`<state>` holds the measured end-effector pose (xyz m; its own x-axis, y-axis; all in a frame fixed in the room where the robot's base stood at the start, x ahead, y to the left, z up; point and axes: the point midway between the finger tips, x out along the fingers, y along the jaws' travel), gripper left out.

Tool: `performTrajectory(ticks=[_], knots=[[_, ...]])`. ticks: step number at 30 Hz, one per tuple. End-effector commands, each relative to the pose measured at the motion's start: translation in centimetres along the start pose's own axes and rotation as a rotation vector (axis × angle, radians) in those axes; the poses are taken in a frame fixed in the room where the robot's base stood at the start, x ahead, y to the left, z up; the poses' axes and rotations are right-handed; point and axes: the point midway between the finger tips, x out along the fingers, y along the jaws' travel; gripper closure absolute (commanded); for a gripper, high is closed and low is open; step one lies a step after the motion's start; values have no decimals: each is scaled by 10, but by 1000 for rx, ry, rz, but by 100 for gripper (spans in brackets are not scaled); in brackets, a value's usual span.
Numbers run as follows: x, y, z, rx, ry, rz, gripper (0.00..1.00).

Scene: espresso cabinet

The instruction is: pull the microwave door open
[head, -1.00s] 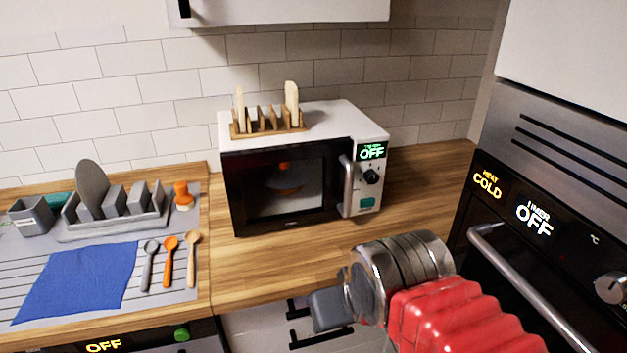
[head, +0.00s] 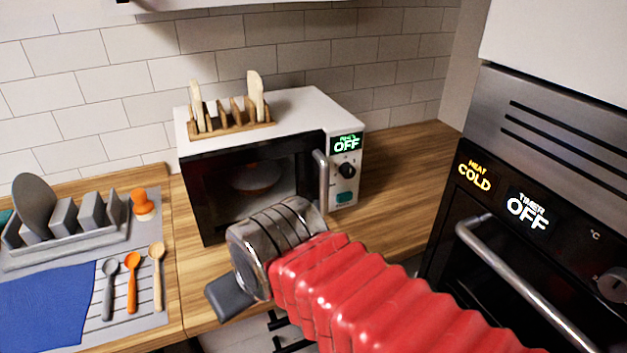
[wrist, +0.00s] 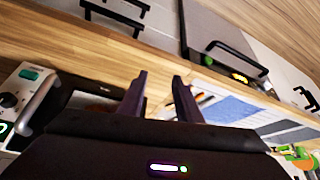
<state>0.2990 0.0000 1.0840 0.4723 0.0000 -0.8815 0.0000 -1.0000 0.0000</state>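The white microwave (head: 270,108) stands on the wooden counter against the tiled wall. Its dark glass door (head: 225,185) looks shut, and a dish shows dimly behind the glass. The silver upright door handle (head: 321,180) is at the door's right edge; in the wrist view the handle (wrist: 40,108) is at the left edge, off to one side of my fingers. My gripper (wrist: 160,92) is open and empty, apart from the handle. In the head view my wrist and red arm are in front of the microwave's lower door and hide part of it.
A rack with boards (head: 230,118) sits on the microwave. A black oven (head: 500,240) with a bar handle (head: 515,275) stands at right. At left are a dish rack (head: 65,235), spoons (head: 132,285) and a blue cloth (head: 45,305). Counter right of the microwave is clear.

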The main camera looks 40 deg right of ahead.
Motion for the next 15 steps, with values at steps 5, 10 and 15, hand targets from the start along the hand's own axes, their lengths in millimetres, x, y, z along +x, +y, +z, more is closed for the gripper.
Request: performTrajectory(ticks=[5,10,15], knots=[[0,0,0,0,0,0,69],[-1,2,-3,4,-1,2,63],[-6,13,-20,36,-9,21,63]])
